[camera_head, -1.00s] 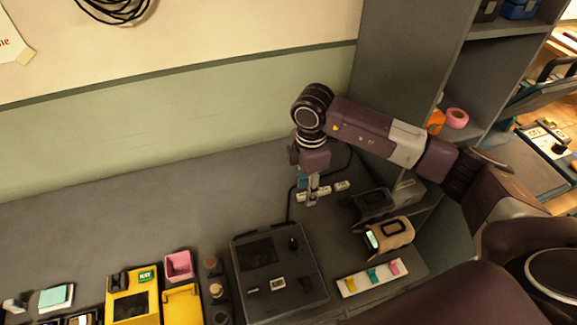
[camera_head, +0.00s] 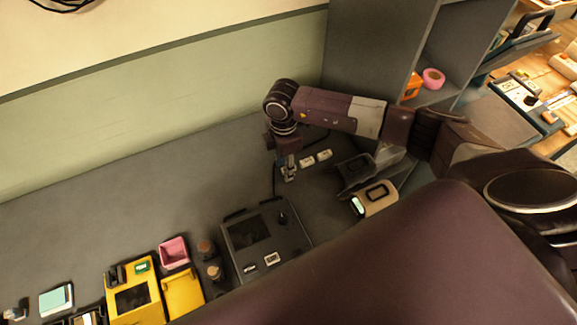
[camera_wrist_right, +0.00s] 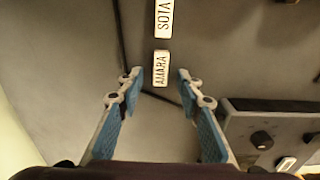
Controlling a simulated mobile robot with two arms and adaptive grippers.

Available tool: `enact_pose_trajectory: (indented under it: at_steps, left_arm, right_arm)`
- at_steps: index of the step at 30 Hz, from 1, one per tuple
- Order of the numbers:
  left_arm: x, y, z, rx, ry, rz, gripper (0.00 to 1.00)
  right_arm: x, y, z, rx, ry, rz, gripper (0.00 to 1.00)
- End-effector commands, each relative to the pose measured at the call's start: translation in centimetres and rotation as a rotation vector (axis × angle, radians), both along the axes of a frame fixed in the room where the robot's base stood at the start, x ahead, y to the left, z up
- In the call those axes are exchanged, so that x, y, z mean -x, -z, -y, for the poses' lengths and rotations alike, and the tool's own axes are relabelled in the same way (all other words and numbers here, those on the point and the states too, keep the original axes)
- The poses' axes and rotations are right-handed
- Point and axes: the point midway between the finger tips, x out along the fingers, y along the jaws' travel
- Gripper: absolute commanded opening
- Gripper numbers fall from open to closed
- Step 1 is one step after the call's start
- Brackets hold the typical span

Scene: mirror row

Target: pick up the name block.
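Two white name blocks lie in a row on the grey counter near the shelf. My right gripper points down and is open and empty. In the wrist view its fingertips (camera_wrist_right: 160,74) appear either side of the AMARA block; I cannot tell the height gap. My left gripper is not in view.
A dark grey device (camera_head: 247,235) stands in front of the gripper, with white labels. A beige device (camera_head: 375,200) and a dark one (camera_head: 355,170) stand to its right. A yellow device (camera_head: 133,298) and pink box (camera_head: 174,252) are left. The rear counter is clear.

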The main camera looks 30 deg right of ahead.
Motion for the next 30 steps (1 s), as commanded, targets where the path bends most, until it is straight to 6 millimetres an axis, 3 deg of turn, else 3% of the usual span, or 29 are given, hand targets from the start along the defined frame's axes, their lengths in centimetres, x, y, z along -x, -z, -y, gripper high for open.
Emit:
enact_pose_trajectory:
  at_steps: [5,14,25,30]
  left_arm:
    - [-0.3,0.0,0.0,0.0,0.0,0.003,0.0]
    - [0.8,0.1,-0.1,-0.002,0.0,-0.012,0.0]
    - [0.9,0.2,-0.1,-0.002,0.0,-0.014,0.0]
    - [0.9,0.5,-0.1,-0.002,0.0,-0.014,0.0]
  right_arm:
    - [0.0,0.1,0.0,0.0,0.0,0.0,0.33]
    - [0.0,0.0,0.0,0.0,0.0,0.0,0.03]
    - [0.0,-0.2,0.0,0.0,0.0,0.0,0.03]
    - [-0.1,-1.5,0.0,-0.001,0.001,0.001,0.03]
